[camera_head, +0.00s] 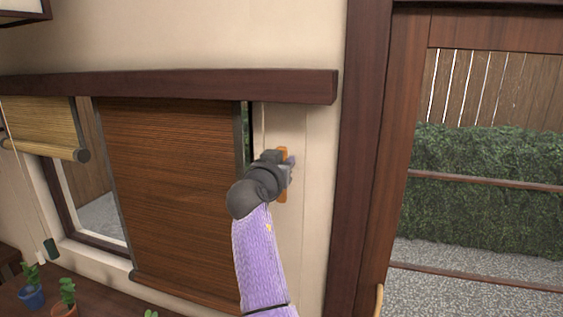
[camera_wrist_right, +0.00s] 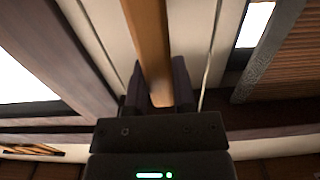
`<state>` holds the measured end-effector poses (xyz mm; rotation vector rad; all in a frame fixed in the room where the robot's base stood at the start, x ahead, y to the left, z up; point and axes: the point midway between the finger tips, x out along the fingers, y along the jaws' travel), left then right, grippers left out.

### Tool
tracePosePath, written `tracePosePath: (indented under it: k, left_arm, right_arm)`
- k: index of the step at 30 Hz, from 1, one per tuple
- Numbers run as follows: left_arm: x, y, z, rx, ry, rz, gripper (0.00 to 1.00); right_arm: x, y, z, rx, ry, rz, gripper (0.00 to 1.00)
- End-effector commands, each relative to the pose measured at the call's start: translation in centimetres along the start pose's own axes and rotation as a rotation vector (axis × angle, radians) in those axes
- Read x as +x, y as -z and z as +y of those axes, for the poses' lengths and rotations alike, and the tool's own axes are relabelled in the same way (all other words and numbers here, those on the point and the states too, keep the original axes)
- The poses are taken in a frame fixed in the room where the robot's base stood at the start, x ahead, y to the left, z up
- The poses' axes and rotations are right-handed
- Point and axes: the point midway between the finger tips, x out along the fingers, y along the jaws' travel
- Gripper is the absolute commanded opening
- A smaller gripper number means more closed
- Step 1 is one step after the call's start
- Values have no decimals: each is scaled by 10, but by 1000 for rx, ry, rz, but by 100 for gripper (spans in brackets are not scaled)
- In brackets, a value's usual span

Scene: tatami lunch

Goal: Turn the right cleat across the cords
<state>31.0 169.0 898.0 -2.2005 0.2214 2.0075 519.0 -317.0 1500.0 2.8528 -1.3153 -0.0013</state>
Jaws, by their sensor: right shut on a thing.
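The right cleat (camera_head: 283,194) is an orange-brown wooden bar on the pale wall, right of the dark brown blind. It looks upright in the head view, with its middle hidden by my right gripper (camera_head: 286,167). In the right wrist view the cleat (camera_wrist_right: 150,45) runs between the two dark fingers of the right gripper (camera_wrist_right: 160,88), which is shut on it. A thin pale cord (camera_wrist_right: 209,60) runs beside the cleat there. Thin cord lines (camera_head: 304,135) also show on the wall in the head view. My left gripper is not in view.
The lowered dark brown blind (camera_head: 175,190) hangs left of my right arm. A dark wooden rail (camera_head: 170,86) runs above. A thick door post (camera_head: 357,150) stands to the right. Small potted plants (camera_head: 66,307) sit at the lower left.

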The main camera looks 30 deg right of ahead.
Motion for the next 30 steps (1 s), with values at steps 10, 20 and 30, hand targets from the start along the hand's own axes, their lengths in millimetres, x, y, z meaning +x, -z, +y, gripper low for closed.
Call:
tracePosePath:
  k: [10, 20, 30]
  left_arm:
    - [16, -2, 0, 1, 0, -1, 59]
    - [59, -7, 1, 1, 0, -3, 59]
    - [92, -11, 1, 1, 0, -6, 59]
  right_arm:
    - [0, -4, 2, 72, 1, 1, 0]
    - [0, -7, 10, 338, 1, 3, 0]
    - [0, -10, 19, 661, 2, 1, 0]
